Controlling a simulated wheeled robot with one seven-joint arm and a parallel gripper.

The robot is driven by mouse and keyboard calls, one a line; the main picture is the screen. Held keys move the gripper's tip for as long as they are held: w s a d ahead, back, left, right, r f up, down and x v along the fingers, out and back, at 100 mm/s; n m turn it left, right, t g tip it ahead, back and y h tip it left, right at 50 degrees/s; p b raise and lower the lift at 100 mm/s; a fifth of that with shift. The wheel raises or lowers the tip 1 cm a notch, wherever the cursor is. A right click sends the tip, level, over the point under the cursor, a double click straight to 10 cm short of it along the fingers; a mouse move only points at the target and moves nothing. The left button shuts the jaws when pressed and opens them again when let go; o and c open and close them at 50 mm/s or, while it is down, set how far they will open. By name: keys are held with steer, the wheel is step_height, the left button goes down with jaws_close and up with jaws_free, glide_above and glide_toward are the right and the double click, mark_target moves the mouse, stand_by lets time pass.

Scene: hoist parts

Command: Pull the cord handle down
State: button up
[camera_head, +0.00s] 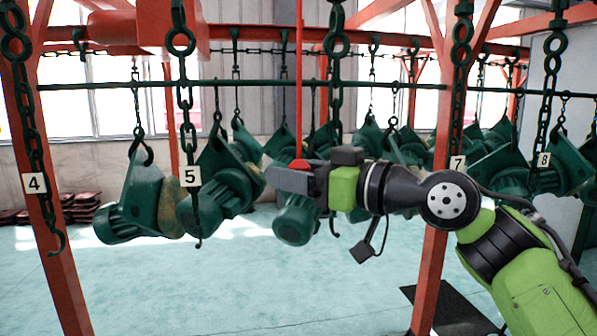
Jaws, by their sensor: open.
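A thin red cord (299,90) hangs straight down near the middle of the view. A small red piece at its lower end (298,164), which looks like the handle, shows just above the grey fingers of my gripper. My gripper (284,179) reaches in from the right, pointing left, and is open. The fingers overlap the foot of the cord in the picture. They hide whatever part of the handle lies lower, and I cannot tell whether it is between them or behind them.
Green hoist units (142,200) hang from hooks behind and on both sides of my gripper. Dark chains with number tags, such as 5 (190,176) and 7 (457,163), hang in front. Red posts (430,270) stand left and right. The floor below is mostly clear.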

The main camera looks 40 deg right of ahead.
steer(key=shift+s, duration=0.1)
jaws_close()
steer(key=shift+f, duration=0.1)
step_height(320, 180, down, 4)
steer(key=b, duration=0.4)
steer(key=shift+f, duration=0.25)
jaws_free()
steer(key=shift+r, duration=0.1)
